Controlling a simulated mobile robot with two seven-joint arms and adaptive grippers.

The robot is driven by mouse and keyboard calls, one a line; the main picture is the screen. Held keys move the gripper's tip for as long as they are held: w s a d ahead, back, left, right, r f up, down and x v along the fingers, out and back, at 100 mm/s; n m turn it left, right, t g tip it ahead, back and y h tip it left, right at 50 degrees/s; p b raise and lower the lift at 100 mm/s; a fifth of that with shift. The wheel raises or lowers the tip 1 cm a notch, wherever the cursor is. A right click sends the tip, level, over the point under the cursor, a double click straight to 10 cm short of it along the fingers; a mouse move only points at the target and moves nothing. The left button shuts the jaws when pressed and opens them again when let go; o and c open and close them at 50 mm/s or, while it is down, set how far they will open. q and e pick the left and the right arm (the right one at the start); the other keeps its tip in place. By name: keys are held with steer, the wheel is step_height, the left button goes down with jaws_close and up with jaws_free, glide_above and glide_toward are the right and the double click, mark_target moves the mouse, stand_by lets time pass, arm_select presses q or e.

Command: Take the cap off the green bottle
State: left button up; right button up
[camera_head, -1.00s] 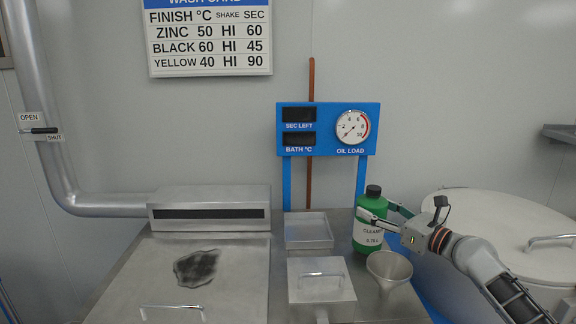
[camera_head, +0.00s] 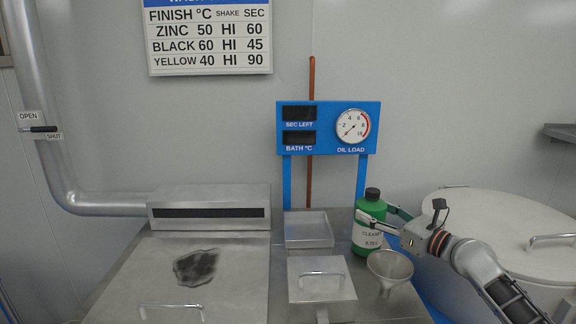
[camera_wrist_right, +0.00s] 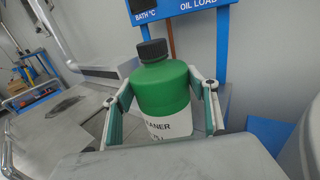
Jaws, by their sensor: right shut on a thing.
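The green bottle (camera_head: 369,228) stands upright on the steel worktop, with a white label reading CLEANER. Its dark cap (camera_head: 372,193) sits on its neck; the cap also shows in the right wrist view (camera_wrist_right: 152,50). My right gripper (camera_head: 381,219) comes in from the right and is shut around the body of the green bottle, below the shoulder. In the right wrist view the two fingers (camera_wrist_right: 166,105) lie along both sides of the bottle. My left gripper is not in view.
A metal funnel (camera_head: 390,266) stands just in front of the bottle. A shallow steel tray (camera_head: 309,241) and a lidded steel box (camera_head: 320,291) are to its left. The blue gauge panel (camera_head: 329,108) stands behind, and a large round lidded drum (camera_head: 500,222) is at the right.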

step_height(320, 180, up, 14)
steer(key=p, duration=0.4)
step_height(320, 180, up, 4)
glide_above(384, 216)
steer(key=x, duration=0.2)
steer(key=f, duration=0.4)
steer(key=f+b, duration=0.1)
steer(key=f, duration=0.3)
steer(key=shift+a+f, duration=0.1)
steer(key=shift+a, duration=0.1)
step_height(384, 216, down, 10)
steer(key=b, duration=0.4)
steer(key=shift+f, duration=0.15)
steer(key=v, duration=0.4)
steer(key=shift+w+d, duration=0.1)
steer(key=shift+d, duration=0.05)
steer(key=shift+s+d+f, duration=0.1)
steer(key=shift+s+d, duration=0.25)
steer(key=shift+s, duration=0.1)
